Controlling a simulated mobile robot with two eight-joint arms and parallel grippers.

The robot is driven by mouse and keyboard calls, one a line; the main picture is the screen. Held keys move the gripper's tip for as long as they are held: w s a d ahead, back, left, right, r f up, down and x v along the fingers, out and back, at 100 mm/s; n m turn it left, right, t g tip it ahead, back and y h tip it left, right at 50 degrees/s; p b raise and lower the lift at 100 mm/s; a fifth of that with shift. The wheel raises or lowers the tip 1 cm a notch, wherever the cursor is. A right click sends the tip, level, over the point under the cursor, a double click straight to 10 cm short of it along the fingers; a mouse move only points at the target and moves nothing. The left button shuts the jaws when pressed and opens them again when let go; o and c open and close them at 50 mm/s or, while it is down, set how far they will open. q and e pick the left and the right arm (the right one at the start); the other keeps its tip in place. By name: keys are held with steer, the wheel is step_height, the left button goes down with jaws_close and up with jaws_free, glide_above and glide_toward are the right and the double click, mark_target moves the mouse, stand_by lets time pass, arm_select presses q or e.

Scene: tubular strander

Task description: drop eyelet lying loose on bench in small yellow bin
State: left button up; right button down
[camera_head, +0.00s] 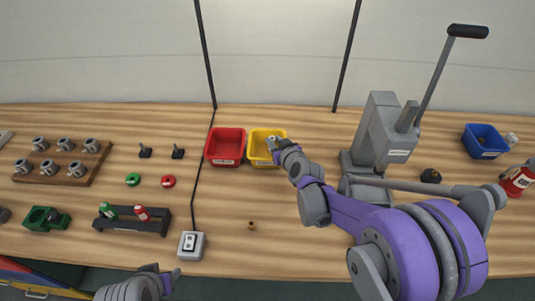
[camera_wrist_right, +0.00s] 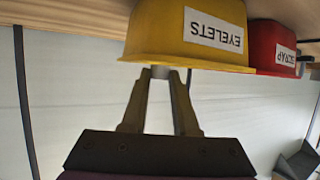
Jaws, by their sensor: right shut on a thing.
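The small yellow bin (camera_head: 263,161) stands on the bench beside the red bin. In the right wrist view the yellow bin (camera_wrist_right: 165,40) appears upside down, with a label reading EYELETS. My right gripper (camera_head: 272,143) is at the bin's right rear part, over or just at its rim. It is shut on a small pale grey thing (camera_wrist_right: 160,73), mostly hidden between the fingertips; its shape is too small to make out. A small brown ring-like piece (camera_head: 251,225) lies loose on the bench in front. My left gripper (camera_head: 167,279) is low at the bottom edge, its jaws unclear.
A red bin (camera_head: 225,146) stands directly left of the yellow one. A grey lever press (camera_head: 378,135) stands to the right, near my right arm. A grey switch box (camera_head: 192,245) and a dark holder (camera_head: 132,218) are front left. A blue bin (camera_head: 485,141) is far right.

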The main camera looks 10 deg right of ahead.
steer(key=shift+w, duration=0.1)
steer(key=c, duration=0.6)
jaws_free()
steer(key=v, duration=1.1)
steer(key=shift+p, duration=0.45)
steer(key=shift+w, duration=0.1)
steer(key=s+f+g, duration=0.1)
steer(key=s+g, duration=0.1)
steer(key=s, duration=0.5)
steer(key=s+f+m+g+h, duration=0.1)
steer(key=s+f+g, duration=0.1)
steer(key=s, duration=0.6)
steer(key=s+a+f+g, duration=0.1)
steer(key=s+g, duration=0.3)
steer(key=s, duration=0.4)
steer(key=shift+s+f+h, duration=0.1)
steer(key=shift+f+h, duration=0.2)
steer(key=shift+f, duration=0.35)
